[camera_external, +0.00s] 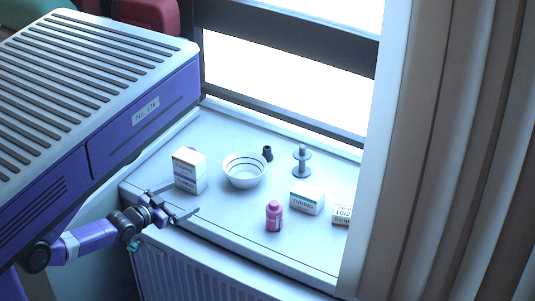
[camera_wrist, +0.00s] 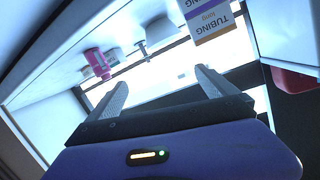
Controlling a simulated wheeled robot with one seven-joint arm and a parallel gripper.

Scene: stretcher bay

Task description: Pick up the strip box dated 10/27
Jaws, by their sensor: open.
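A small white box (camera_external: 341,215) with a tan edge stands at the right end of the sill, partly hidden by the white window frame. Its label seems to start with 10/2; the rest is cut off or too small to read. My gripper (camera_external: 182,199) is open and empty at the sill's front left edge, far to the left of that box. Its two fingers also show spread in the wrist view (camera_wrist: 161,76). I cannot make out the dated box in the wrist view.
On the sill (camera_external: 225,215) stand a white box (camera_external: 189,171) close to my gripper, labelled TUBING long in the wrist view (camera_wrist: 211,20), a bowl (camera_external: 244,178), a dark item (camera_external: 267,153), a spool (camera_external: 302,165), a pink bottle (camera_external: 274,218) and a TUBING box (camera_external: 307,201). A curtain (camera_external: 450,150) hangs right.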

